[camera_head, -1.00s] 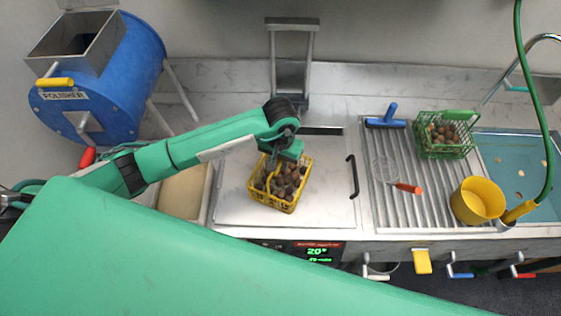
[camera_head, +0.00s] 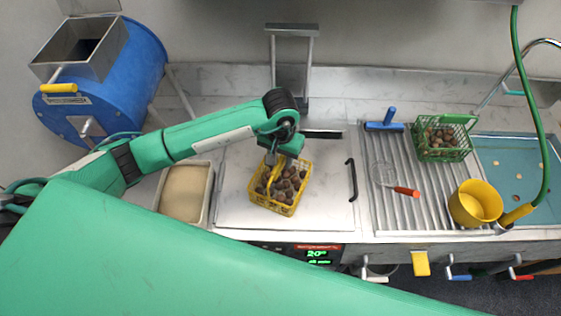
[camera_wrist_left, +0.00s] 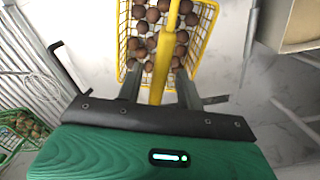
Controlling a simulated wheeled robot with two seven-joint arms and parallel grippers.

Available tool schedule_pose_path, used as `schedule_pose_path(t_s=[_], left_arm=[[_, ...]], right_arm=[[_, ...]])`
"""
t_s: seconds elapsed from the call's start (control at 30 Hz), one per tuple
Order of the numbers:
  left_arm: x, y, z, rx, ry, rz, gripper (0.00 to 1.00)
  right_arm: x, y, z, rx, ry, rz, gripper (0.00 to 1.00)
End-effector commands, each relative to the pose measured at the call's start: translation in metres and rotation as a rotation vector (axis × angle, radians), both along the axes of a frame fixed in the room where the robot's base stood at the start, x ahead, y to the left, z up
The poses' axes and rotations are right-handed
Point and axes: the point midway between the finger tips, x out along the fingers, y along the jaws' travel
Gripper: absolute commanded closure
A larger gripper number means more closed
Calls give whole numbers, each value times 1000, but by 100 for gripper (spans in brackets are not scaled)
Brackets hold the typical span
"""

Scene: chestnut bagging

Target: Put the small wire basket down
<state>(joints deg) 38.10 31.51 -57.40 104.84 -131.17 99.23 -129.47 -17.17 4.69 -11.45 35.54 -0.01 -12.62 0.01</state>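The small yellow wire basket (camera_head: 283,207) holds several brown chestnuts and appears to rest on the flat steel lid (camera_head: 235,205) of the counter unit. My left gripper (camera_head: 274,160) is directly above its handle. In the left wrist view, the fingers of my left gripper (camera_wrist_left: 160,92) stand apart on either side of the yellow handle (camera_wrist_left: 168,45), with a gap on each side. The basket (camera_wrist_left: 124,42) shows below them with chestnuts inside. My right gripper is not in view.
A black lid handle (camera_head: 351,180) is right of the basket. A green basket (camera_head: 440,154) of chestnuts, a whisk (camera_head: 405,191) and a blue squeegee (camera_head: 386,124) lie on the ribbed drainer. A yellow pot (camera_head: 474,204) stands near the sink. A tan-filled tray (camera_head: 186,192) is left.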

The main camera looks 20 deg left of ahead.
Motion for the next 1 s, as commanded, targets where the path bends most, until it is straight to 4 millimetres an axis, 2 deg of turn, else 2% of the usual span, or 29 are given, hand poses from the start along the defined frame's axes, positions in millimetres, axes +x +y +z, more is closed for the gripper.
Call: schedule_pose_path(t_s=[0.03, 0.2, 0.4, 1.0], left_arm=[[1, 1, 17, 2, -4, -1, 63], [1, 0, 50, 1, -3, -1, 63], [1, 0, 74, 1, -2, 0, 63], [0, 0, 78, 0, 0, 1, 63]], right_arm=[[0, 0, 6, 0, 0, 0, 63], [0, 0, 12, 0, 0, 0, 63], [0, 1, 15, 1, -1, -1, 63], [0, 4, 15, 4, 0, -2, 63]])
